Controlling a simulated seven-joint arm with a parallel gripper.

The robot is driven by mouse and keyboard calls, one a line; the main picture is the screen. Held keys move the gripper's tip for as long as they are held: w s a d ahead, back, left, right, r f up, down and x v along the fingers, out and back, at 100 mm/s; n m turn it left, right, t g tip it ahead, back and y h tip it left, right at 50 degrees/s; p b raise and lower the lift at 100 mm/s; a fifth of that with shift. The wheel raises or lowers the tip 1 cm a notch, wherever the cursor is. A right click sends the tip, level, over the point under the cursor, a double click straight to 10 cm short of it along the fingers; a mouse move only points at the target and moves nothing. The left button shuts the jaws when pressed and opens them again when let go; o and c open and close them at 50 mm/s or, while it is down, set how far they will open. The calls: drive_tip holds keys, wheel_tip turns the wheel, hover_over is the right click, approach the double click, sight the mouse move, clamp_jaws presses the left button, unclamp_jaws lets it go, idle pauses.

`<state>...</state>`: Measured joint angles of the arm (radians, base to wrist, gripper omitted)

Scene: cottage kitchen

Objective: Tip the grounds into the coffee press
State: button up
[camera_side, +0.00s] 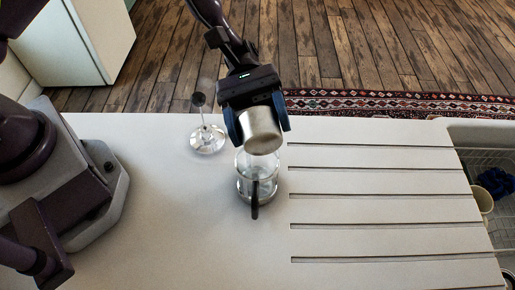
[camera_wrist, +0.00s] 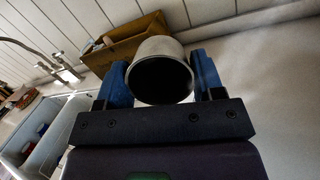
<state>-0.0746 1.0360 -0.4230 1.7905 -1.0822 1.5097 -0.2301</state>
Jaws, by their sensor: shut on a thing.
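My gripper (camera_side: 259,120) is shut on a small silver metal cup (camera_side: 262,137), with one blue finger on each side of it. The cup is held tilted, just above the glass coffee press (camera_side: 243,184), and overlaps its far rim in the side view. The press stands upright and open on the counter, its black handle towards the camera; its inside looks clear. In the wrist view the cup (camera_wrist: 160,48) shows a dark mouth; I cannot tell whether grounds are in it. The press's lid and plunger (camera_side: 207,139) stand on the counter to the left.
The white counter (camera_side: 170,230) is clear around the press, with drainage grooves to its right. A sink with a wire rack (camera_side: 490,160) and a cream mug (camera_side: 483,200) lies at the far right. The wrist view shows a wooden box (camera_wrist: 125,40) and a tap (camera_wrist: 35,52).

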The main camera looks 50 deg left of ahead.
drive_tip(key=shift+w+a+g+h, duration=0.15)
drive_tip(key=shift+a+g+h, duration=0.05)
drive_tip(key=shift+g+h, duration=0.35)
idle(0.5)
drive_tip(key=shift+w+a+r+g+h, duration=0.1)
drive_tip(key=shift+r+g+h, duration=0.2)
drive_tip(key=shift+r+h, duration=0.1)
drive_tip(key=shift+w+a+r+g+h, duration=0.1)
drive_tip(key=shift+r+g+h, duration=0.15)
drive_tip(key=shift+r+h, duration=0.15)
idle(1.5)
idle(0.4)
